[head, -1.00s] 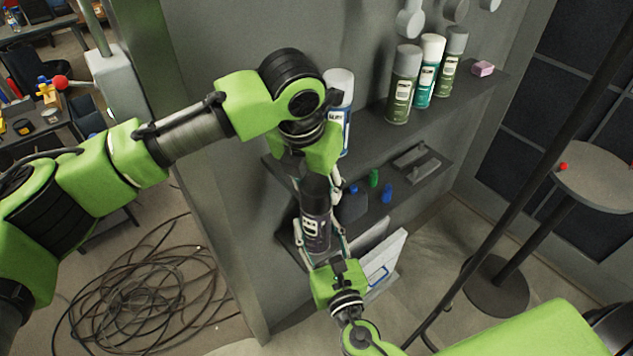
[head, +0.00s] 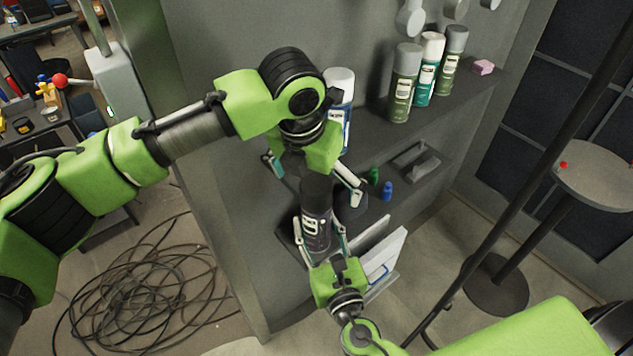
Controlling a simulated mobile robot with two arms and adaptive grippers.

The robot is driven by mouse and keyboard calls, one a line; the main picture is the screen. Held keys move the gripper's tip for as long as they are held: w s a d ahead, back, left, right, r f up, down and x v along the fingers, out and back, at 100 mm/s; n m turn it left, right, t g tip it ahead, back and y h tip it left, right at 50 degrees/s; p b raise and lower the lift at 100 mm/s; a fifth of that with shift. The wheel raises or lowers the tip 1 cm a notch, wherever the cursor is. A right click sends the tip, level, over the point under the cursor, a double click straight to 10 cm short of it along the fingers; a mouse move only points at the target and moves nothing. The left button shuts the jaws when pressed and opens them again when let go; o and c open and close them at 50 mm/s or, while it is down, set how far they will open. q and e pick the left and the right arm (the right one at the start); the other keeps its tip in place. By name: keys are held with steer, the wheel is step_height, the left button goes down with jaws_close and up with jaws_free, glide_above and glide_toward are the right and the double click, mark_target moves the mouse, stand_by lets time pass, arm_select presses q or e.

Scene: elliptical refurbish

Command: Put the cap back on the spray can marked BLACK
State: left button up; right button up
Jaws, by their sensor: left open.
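The dark spray can (head: 318,230) stands upright between the fingers of my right gripper (head: 319,232), which is shut on it from below and in front. Its label is too small to read. A black cap (head: 316,188) sits at the top of the can, in line with it; whether it is fully seated I cannot tell. My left gripper (head: 313,182) is directly above, its fingers spread wide on either side of the cap and apart from it. The wrist hides part of the space above the cap.
A white-capped can (head: 339,85) stands on the upper shelf (head: 368,128) behind my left wrist. Several more cans and a pink block (head: 483,67) stand to the right. The lower shelf holds small green (head: 374,176) and blue (head: 387,190) items. Cables (head: 150,290) lie on the floor.

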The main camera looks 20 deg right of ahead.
arm_select(q)
steer(key=shift+r, duration=0.1)
arm_select(e)
steer(key=shift+r, duration=0.1)
arm_select(q)
steer(key=shift+v, duration=3.45)
